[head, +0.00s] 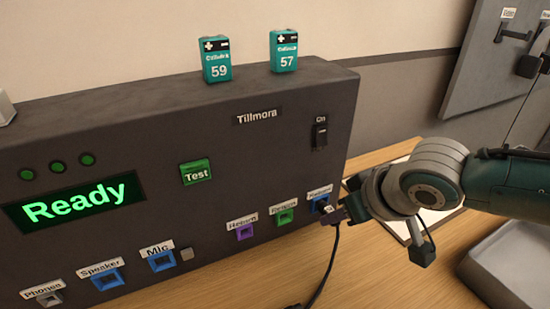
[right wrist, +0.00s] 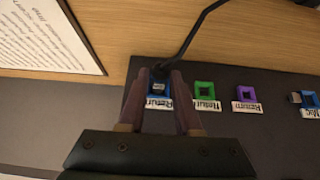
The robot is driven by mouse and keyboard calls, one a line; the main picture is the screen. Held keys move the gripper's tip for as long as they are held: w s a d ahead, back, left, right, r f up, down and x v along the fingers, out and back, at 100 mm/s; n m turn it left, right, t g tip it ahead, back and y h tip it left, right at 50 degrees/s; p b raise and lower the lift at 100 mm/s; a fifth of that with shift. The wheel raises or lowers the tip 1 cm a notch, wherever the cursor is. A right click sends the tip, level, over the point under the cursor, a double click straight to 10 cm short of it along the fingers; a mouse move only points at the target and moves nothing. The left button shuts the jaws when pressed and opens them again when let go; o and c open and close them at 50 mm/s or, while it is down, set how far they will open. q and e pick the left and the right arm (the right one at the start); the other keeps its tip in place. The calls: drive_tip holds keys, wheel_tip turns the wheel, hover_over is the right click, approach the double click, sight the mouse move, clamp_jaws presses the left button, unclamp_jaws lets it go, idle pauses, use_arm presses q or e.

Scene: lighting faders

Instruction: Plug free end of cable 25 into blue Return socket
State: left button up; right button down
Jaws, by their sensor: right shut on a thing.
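The blue Return socket (head: 319,204) is at the right end of the lower row on the dark panel's sloping face. My right gripper (head: 342,214) is just right of it, shut on a dark cable plug (head: 329,216) with a small pale mark. A black cable (head: 331,262) hangs from the plug to the table. In the right wrist view the fingers (right wrist: 165,78) stand over the blue socket (right wrist: 149,103), with the plug between them. I cannot tell whether the plug touches or enters the socket. The cable's number is not readable. My left gripper is not in view.
Green (head: 285,216) and purple (head: 245,231) sockets lie left of the blue one. Blue Mic (head: 162,261) and Speaker (head: 106,279) sockets are farther left. Two teal boxes (head: 217,68) stand on the panel top. A grey tray (head: 515,262) is at lower right, near a white sheet.

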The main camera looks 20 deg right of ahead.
idle(0.4)
drive_tip(key=c, duration=1)
unclamp_jaws()
drive_tip(key=shift+c, duration=0.2)
drive_tip(key=shift+o, duration=1.4)
drive_tip(key=shift+w, duration=0.25)
drive_tip(key=shift+o, duration=1.2)
drive_tip(key=shift+s+r, duration=0.1)
drive_tip(key=shift+s, duration=0.05)
